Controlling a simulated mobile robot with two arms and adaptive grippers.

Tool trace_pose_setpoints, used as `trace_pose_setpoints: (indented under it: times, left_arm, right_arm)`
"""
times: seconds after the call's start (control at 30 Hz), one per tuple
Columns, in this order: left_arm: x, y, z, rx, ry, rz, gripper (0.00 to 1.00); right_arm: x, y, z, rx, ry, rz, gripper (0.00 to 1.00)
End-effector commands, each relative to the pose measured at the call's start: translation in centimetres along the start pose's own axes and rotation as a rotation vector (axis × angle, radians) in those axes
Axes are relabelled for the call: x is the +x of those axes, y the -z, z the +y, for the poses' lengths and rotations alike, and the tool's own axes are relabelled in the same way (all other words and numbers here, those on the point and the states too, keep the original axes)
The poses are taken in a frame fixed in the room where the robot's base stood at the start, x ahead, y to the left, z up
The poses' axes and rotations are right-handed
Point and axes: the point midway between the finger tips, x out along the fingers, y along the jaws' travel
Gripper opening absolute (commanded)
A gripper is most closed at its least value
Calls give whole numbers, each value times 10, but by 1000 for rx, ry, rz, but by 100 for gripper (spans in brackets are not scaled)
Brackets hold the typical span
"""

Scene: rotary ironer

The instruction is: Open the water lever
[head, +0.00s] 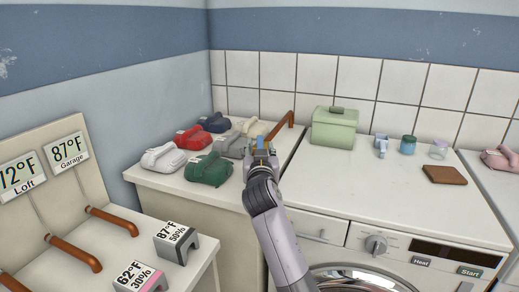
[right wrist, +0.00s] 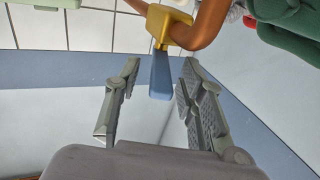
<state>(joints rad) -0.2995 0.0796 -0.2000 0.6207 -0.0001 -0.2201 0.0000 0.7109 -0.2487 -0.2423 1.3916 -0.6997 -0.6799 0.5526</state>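The water lever is a flat blue handle (right wrist: 160,76) on a yellow valve body (right wrist: 168,27) set on a copper pipe (right wrist: 208,24). In the head view the pipe (head: 282,125) rises behind my right gripper (head: 261,152), which partly hides the valve and lever. In the right wrist view my right gripper (right wrist: 160,70) is open, with one finger on each side of the blue handle. The handle's end lies between the fingertips, and gaps show on both sides. My left gripper is not in view.
Several coloured bundles, including a green one (head: 209,169) and a white one (head: 163,157), sit left of the gripper. A green box (head: 334,127), small cups and a brown board (head: 444,174) stand on the white machine (head: 385,200). Signs and pipes fill the lower left.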

Motion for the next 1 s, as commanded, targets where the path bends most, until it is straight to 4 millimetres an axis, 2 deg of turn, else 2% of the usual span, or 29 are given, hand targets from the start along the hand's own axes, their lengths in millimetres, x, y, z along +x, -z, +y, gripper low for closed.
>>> trace_pose_setpoints:
  times: [0.17, 0.27, 0.53, 0.7, 1.0]
  left_arm:
    - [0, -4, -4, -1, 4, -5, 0]
    - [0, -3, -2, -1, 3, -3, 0]
    - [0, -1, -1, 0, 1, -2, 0]
    - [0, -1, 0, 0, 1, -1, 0]
    - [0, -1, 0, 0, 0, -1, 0]
  right_arm:
    - [0, 5, 0, 1, -1, 1, 37]
    - [0, 19, 0, 2, -1, 3, 37]
    - [0, 71, 0, 2, 0, 3, 37]
    - [0, 92, 0, 2, 1, 1, 37]
    - [0, 100, 0, 0, 1, -1, 37]
